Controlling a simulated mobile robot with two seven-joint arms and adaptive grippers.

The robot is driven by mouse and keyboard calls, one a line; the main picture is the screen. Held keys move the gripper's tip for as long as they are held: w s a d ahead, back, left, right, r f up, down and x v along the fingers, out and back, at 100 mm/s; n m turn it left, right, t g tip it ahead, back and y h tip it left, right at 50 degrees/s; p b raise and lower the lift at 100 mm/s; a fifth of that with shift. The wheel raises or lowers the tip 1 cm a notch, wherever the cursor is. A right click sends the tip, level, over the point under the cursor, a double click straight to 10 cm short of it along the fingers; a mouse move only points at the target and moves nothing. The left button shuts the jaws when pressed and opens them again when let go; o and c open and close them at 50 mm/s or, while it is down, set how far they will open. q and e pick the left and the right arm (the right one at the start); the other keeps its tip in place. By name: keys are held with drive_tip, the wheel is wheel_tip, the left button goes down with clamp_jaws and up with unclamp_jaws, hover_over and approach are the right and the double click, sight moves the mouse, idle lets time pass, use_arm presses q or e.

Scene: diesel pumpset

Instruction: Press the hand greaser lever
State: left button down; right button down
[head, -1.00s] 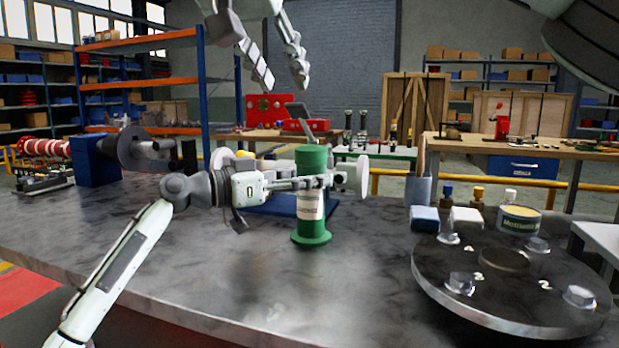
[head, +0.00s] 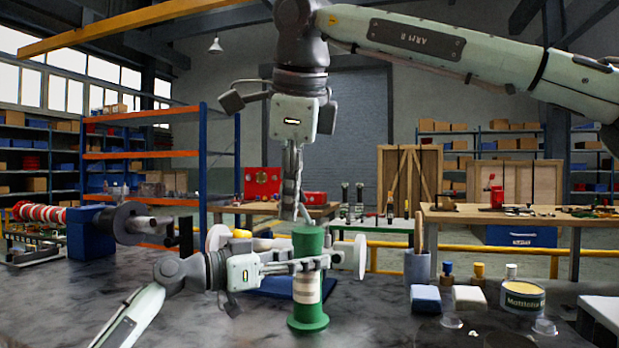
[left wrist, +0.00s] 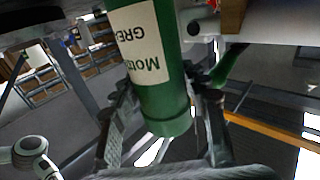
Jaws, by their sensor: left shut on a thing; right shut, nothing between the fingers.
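The hand greaser (head: 308,318) is a green upright cylinder with a pale label, standing on the bench. My left gripper (head: 322,264) reaches across from the left and is shut on the greaser's body. The greaser (left wrist: 165,110) also shows in the left wrist view between the fingers, its label upside down. My right gripper (head: 293,208) points down just above the greaser's top, fingers together and nothing between them. The greaser's grey lever (head: 304,213) is mostly hidden by these fingers; I cannot tell whether they touch it.
A yellow-green tin (head: 522,302), small bottles (head: 478,272), a blue sponge (head: 425,300), a white block (head: 468,299) and a grey-blue holder (head: 417,268) stand to the right. A shaft with a blue block (head: 90,235) lies at the left.

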drive_tip(key=w+d+r+n+y, duration=0.2)
drive_tip(key=d+r+n+y, duration=0.1)
drive_tip(key=n, duration=0.6)
drive_tip(key=w+d+r+n+g+y, duration=0.1)
drive_tip(key=w+d+r+n+y, duration=0.1)
drive_tip(key=d+n+y, duration=0.3)
drive_tip(key=w+d+r+n+g+y, duration=0.1)
drive_tip(key=d+n+y, duration=0.4)
drive_tip(key=n, duration=0.8)
wheel_tip(320, 180, up, 3)
drive_tip(key=shift+w+f+y, duration=0.1)
drive_tip(key=shift+w+y, duration=0.6)
drive_tip(key=shift+w, duration=0.05)
